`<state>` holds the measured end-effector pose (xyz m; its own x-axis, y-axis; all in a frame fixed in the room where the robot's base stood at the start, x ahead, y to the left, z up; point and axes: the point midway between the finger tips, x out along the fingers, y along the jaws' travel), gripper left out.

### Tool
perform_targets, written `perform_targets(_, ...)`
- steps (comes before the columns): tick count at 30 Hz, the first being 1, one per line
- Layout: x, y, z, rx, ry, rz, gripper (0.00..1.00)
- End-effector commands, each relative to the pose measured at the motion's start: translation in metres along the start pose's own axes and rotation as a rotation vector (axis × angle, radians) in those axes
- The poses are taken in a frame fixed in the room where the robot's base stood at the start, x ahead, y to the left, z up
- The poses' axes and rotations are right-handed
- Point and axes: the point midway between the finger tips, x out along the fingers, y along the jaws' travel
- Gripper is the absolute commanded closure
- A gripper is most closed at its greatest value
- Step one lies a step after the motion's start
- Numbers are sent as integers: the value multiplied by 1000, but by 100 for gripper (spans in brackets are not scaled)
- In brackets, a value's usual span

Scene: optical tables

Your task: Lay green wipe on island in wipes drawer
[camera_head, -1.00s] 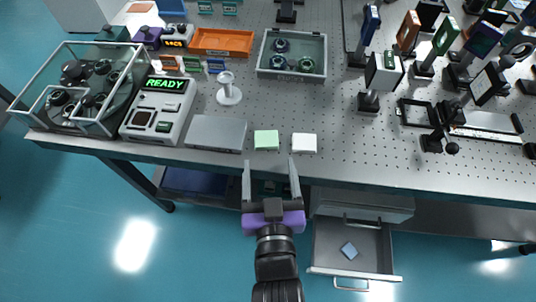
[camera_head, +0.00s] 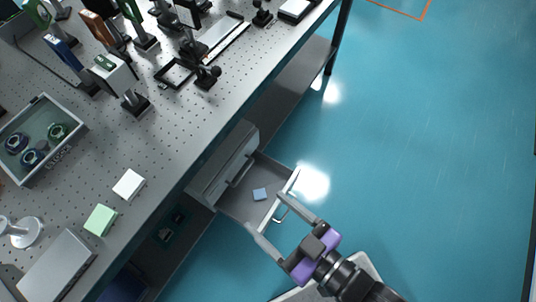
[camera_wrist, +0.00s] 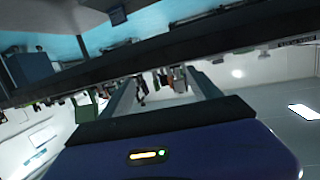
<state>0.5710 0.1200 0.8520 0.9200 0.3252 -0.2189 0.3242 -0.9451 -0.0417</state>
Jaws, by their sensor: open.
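A green wipe (camera_head: 100,220) lies on the perforated table top near its front edge, beside a white wipe (camera_head: 129,184). The open drawer (camera_head: 236,204) sticks out under the table, with a blue wipe (camera_head: 260,194) lying on its floor. My gripper (camera_head: 282,222) is open with nothing between its fingers. In the head view its fingers overlap the drawer's front edge and handle; whether they touch it I cannot tell. In the wrist view the two fingers (camera_wrist: 160,98) stand apart, and no wipe shows there.
A grey flat box (camera_head: 55,268) and a tray with lenses (camera_head: 76,128) stand on the table near the wipes. Optical mounts (camera_head: 136,103) crowd the table further back. A second drawer front (camera_head: 232,160) is beside the open drawer.

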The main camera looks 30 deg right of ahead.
Motion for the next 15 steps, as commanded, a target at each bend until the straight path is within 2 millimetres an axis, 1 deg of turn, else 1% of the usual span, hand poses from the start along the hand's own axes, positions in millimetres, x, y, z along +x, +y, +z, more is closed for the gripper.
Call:
perform_targets(1,-24,18,3,12,-15,54,28)
perform_targets(3,-52,36,2,21,-23,118,28)
perform_targets(6,-88,56,-4,32,-31,201,28)
perform_targets(9,-116,68,-10,36,-38,265,28)
perform_targets(13,-138,76,-18,40,-42,315,28)
perform_targets(15,-143,77,-19,40,-43,327,38)
